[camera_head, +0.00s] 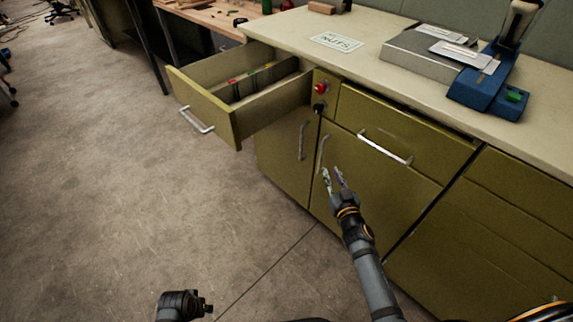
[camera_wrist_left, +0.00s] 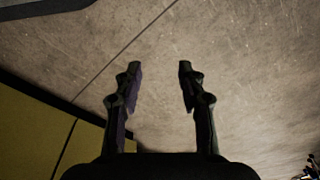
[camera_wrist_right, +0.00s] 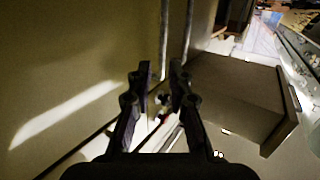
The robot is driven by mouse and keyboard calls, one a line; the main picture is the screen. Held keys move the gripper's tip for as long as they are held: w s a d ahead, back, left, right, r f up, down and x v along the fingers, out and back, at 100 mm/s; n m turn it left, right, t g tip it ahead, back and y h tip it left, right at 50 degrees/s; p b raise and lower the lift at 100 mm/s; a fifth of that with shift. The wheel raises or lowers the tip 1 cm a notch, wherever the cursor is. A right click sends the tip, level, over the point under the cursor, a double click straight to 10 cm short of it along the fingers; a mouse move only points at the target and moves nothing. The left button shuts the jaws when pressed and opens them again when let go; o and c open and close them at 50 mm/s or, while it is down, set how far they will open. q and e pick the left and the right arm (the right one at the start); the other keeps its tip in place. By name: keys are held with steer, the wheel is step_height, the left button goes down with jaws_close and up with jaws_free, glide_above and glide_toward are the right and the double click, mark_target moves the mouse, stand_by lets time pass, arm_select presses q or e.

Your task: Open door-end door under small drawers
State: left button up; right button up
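Below the small drawers are two olive doors, a left door (camera_head: 283,150) and a right door (camera_head: 365,190), both shut. The left door's upright handle (camera_head: 302,140) and the right door's upright handle (camera_head: 323,152) stand near their shared seam. My right gripper (camera_head: 333,174) is open in front of the right door, just below its handle. In the right wrist view two upright bars (camera_wrist_right: 164,40) show beyond the open, empty fingers (camera_wrist_right: 160,68). In the left wrist view my left gripper (camera_wrist_left: 156,70) is open and empty above the floor.
An open drawer (camera_head: 205,110) with dividers juts out at the upper left, above the left door. A shut drawer (camera_head: 400,130) lies above the right door. A blue tool (camera_head: 490,85) stands on the counter (camera_head: 290,30). The floor (camera_head: 120,180) at left is clear.

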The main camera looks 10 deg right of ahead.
mark_target(322, 149)
arm_select(q)
steer(key=shift+w+d+r+b, duration=0.1)
steer(key=shift+d+r+b, duration=0.1)
steer(key=shift+r, duration=0.55)
steer(key=shift+w+d+r+b, duration=0.1)
steer(key=shift+d+r+b, duration=0.1)
steer(key=shift+r, duration=0.55)
steer(key=shift+w+d+r+b, duration=0.1)
steer(key=shift+d+r+b, duration=0.1)
steer(key=shift+r, duration=0.55)
arm_select(e)
steer(key=w+a+r, duration=0.1)
steer(key=w+r, duration=0.1)
steer(key=w, duration=0.9)
steer(key=shift+t, duration=0.4)
steer(key=shift+a+r, duration=0.1)
jaws_close()
